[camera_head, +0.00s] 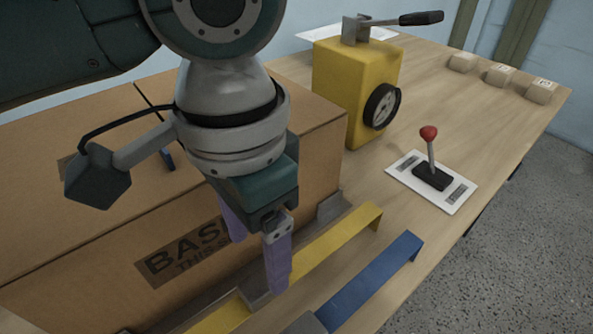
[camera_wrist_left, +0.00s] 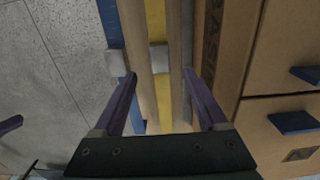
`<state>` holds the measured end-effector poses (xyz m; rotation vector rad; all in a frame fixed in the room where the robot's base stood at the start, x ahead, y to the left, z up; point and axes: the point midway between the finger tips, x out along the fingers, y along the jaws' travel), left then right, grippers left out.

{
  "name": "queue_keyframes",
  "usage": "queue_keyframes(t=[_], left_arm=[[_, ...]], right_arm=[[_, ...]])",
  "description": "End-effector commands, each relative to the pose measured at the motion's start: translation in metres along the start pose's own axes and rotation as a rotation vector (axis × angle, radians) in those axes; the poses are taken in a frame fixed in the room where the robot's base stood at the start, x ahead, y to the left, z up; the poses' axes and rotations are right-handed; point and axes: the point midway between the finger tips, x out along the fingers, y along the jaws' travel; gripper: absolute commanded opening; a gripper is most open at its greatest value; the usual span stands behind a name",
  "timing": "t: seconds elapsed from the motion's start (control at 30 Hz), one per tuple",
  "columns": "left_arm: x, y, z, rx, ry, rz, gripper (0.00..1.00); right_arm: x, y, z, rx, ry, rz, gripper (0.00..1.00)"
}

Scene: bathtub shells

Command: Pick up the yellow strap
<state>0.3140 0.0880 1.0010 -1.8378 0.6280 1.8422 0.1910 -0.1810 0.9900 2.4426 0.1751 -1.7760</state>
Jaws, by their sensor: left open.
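The yellow strap (camera_head: 338,240) runs along the table beside the front of the cardboard box, with a raised, bent far end. It also shows in the left wrist view (camera_wrist_left: 155,22), running lengthwise between my fingers. My left gripper (camera_head: 257,250) is open and empty, pointing down above the strap. In the left wrist view its two purple fingers (camera_wrist_left: 159,76) stand on either side of the strap's line. The gripper hides part of the strap in the head view. A purple finger-like piece at the left wrist view's left edge may belong to my right gripper (camera_wrist_left: 10,124).
A blue strap (camera_head: 376,275) lies parallel, nearer the table's front edge. The large cardboard box (camera_head: 60,275) stands close behind the yellow strap. A yellow machine (camera_head: 345,85), a red-knobbed lever (camera_head: 430,150) and small blocks (camera_head: 498,75) are farther back. Grey clamps sit along the straps.

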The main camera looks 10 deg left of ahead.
Motion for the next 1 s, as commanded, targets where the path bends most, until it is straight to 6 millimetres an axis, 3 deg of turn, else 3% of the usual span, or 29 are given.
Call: queue_keyframes(t=[0.53,0.83,1.0], left_arm=[[0.071,-0.001,0.004,0.002,0.000,0.001,0.75],[0.076,-0.001,0.003,0.003,0.003,0.001,0.75],[0.076,-0.001,0.003,0.003,0.003,0.001,0.57]], right_arm=[[0.009,0.004,0.004,-0.011,-0.001,0.011,0.00],[0.009,0.003,0.004,-0.008,-0.001,0.008,0.00],[0.009,0.002,0.003,-0.005,-0.001,0.005,0.00]])
